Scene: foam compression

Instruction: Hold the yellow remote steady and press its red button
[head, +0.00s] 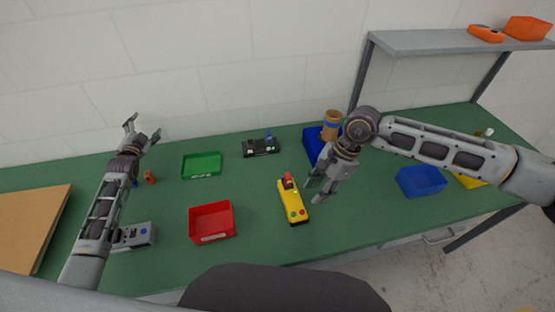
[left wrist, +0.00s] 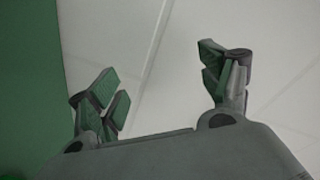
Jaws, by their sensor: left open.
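The yellow remote (head: 292,203) lies on the green table near the middle in the head view, long side running away from me. My left gripper (head: 143,130) is far left of the remote, raised, fingers apart and empty. The left wrist view shows its two open fingers (left wrist: 165,90) against the wall.
A red bin (head: 212,237) stands left of the remote, a green tray (head: 201,174) and black device (head: 261,153) behind. Blue bins (head: 422,194) stand right. A grey box (head: 139,236) is by my left arm. A shelf (head: 415,41) stands back right.

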